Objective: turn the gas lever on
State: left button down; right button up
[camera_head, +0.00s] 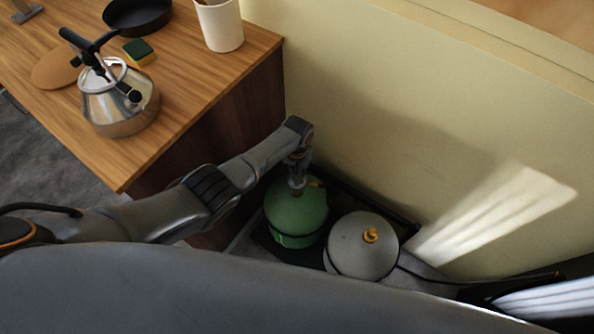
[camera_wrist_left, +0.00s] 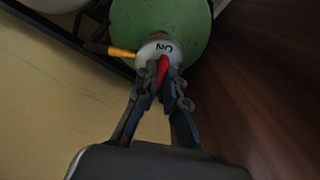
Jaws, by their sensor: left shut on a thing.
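A green gas bottle (camera_head: 296,214) stands on the floor beside the wooden counter. My left arm reaches down to its top, and my left gripper (camera_head: 297,186) is over the valve there. In the left wrist view the green bottle (camera_wrist_left: 190,22) carries a pale round valve cap (camera_wrist_left: 153,47) marked "ON". A red lever (camera_wrist_left: 162,68) sits at the cap's edge, between the fingertips of my left gripper (camera_wrist_left: 163,85), which is shut on it. A yellow fitting (camera_wrist_left: 121,52) sticks out beside the cap. My right gripper is not in view.
A grey gas bottle (camera_head: 361,247) with a yellow valve stands right of the green one. The counter (camera_head: 200,85) holds a kettle (camera_head: 118,100), a sponge (camera_head: 140,52), a pan (camera_head: 138,16) and a white cup (camera_head: 219,26). The wall (camera_head: 430,110) is close behind the bottles.

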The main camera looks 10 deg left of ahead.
pick_arm(q)
jog(key=shift+n, duration=0.6)
jog(key=c, duration=1.4)
grip_release()
notch_tip(320, 180, up, 12)
jog(key=shift+r, duration=0.1)
